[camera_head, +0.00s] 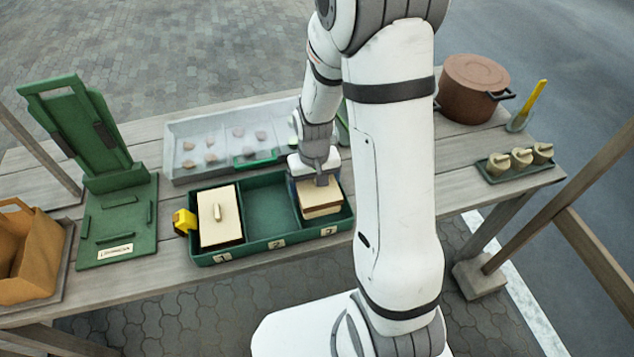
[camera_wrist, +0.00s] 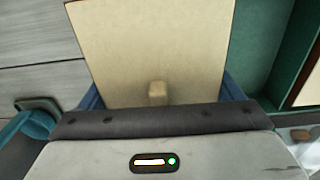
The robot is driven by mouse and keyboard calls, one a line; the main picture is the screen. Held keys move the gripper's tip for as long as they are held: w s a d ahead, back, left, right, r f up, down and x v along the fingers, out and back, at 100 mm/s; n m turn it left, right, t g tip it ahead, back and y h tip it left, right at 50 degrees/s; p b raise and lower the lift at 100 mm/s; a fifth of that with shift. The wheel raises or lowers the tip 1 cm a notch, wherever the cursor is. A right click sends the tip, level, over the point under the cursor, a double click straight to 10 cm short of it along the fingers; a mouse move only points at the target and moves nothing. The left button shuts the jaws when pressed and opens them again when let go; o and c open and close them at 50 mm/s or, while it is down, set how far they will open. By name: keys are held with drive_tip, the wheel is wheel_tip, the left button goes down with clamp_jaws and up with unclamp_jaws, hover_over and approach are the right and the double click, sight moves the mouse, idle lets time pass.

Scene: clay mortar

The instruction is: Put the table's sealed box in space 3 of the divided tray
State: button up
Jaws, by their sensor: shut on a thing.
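The green divided tray (camera_head: 270,243) lies on the wooden table with compartments marked 1, 2 and 3. A cream-lidded box (camera_head: 321,199) is at compartment 3, on the right, and my gripper (camera_head: 314,178) is shut on it from above. The lid of this box fills the middle of the wrist view (camera_wrist: 150,50), with its small knob near my gripper. I cannot tell whether the box rests on the compartment floor. Another cream-lidded box (camera_head: 217,222) stands in compartment 1. Compartment 2 (camera_head: 270,208) is empty.
A grey tray (camera_head: 190,172) with several small lumps lies behind. A green stand (camera_head: 115,215) and brown container (camera_head: 30,255) are at left. A brown pot (camera_head: 472,88), yellow-handled tool (camera_head: 530,105) and small tray of lidded jars (camera_head: 515,163) are at right. A yellow object (camera_head: 184,221) touches the tray's left side.

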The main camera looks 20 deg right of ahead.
drive_tip(key=shift+f+b, duration=0.3)
drive_tip(key=shift+f, duration=0.15)
drive_tip(key=o, duration=0.8)
drive_tip(key=shift+o, duration=0.2)
drive_tip(key=shift+r, duration=0.1)
wheel_tip(320, 180, up, 12)
drive_tip(key=shift+r+p, duration=0.1)
drive_tip(key=shift+p, duration=0.55)
drive_tip(key=shift+s+r, duration=0.1)
drive_tip(key=shift+r, duration=0.5)
drive_tip(key=s+r+t, duration=0.2)
drive_tip(key=s+r, duration=0.7)
drive_tip(key=s, duration=0.5)
drive_tip(key=shift+d+r+t, duration=0.3)
drive_tip(key=shift+d+t, duration=0.1)
